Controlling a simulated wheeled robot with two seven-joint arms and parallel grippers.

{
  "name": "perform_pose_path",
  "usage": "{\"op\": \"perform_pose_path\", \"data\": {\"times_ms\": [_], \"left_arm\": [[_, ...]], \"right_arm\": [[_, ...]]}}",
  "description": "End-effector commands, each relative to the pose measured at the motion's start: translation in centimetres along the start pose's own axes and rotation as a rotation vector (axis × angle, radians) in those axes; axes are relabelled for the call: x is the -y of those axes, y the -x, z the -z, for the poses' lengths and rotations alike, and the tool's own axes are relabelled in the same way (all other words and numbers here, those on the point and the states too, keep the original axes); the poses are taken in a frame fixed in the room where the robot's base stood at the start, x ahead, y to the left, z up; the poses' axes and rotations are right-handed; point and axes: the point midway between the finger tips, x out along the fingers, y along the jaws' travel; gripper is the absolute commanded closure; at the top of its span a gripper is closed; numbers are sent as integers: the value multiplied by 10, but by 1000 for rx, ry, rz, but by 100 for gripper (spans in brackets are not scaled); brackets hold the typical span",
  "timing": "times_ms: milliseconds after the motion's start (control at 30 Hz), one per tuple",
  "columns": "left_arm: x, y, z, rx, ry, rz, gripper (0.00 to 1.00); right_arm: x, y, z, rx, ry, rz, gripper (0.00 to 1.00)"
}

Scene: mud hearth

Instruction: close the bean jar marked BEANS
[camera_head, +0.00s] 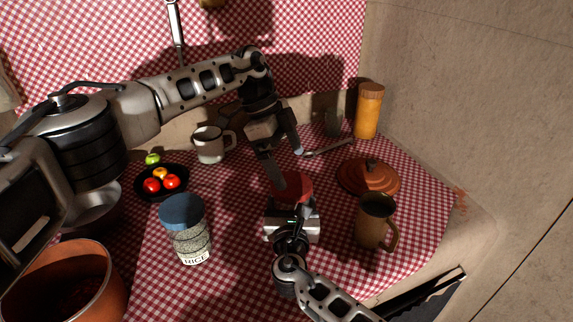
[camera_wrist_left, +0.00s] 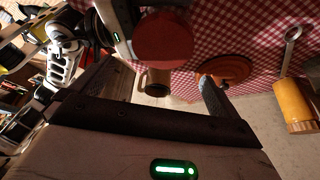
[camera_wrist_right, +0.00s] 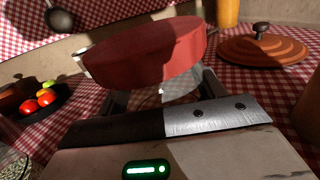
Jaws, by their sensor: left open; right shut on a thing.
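A jar with a round red lid (camera_head: 295,186) stands at the middle of the cloth; no BEANS lettering shows on it. My right gripper (camera_head: 292,222) is shut on the jar below the lid. In the right wrist view the lid (camera_wrist_right: 150,50) is large and close, with a strip of pale glass (camera_wrist_right: 180,88) under it. I cannot tell whether the lid is fully seated. My left gripper (camera_head: 288,169) is open and empty, just above and behind the lid. The lid (camera_wrist_left: 163,38) also shows beyond its fingers in the left wrist view.
A RICE jar with a blue lid (camera_head: 183,212) stands to the left. A brown mug (camera_head: 373,222) and a terracotta lid (camera_head: 369,177) are on the right. A bowl of fruit (camera_head: 161,192), white mug (camera_head: 209,146), orange jar (camera_head: 369,112) and orange pot (camera_head: 100,270) stand around.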

Motion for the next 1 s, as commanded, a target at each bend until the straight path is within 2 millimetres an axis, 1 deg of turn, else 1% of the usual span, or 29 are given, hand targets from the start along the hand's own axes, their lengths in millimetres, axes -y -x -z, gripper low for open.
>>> {"op": "perform_pose_path", "data": {"times_ms": [167, 267, 367, 467, 600, 700, 833, 1000], "left_arm": [[0, 0, 0, 2, 4, -1, 0], [0, 1, 3, 32, 47, -4, 0], [0, 3, 8, 101, 156, -2, 0], [0, 8, 13, 194, 303, 18, 0], [0, 15, 18, 307, 498, 71, 0], [0, 20, 21, 360, 598, 110, 0], [0, 23, 22, 389, 662, 136, 0], [0, 23, 22, 392, 670, 139, 0]], "right_arm": [[0, 0, 1, -2, -1, 0, 95], [0, 0, 1, -2, -1, 0, 95], [0, 0, 1, -2, -1, 0, 95], [0, 0, 1, -2, -1, 0, 95], [0, 0, 1, -2, -1, 0, 95], [0, 0, 1, -2, -1, 0, 95], [0, 0, 1, -2, -1, 0, 95], [0, 0, 1, -2, -1, 0, 95]]}}
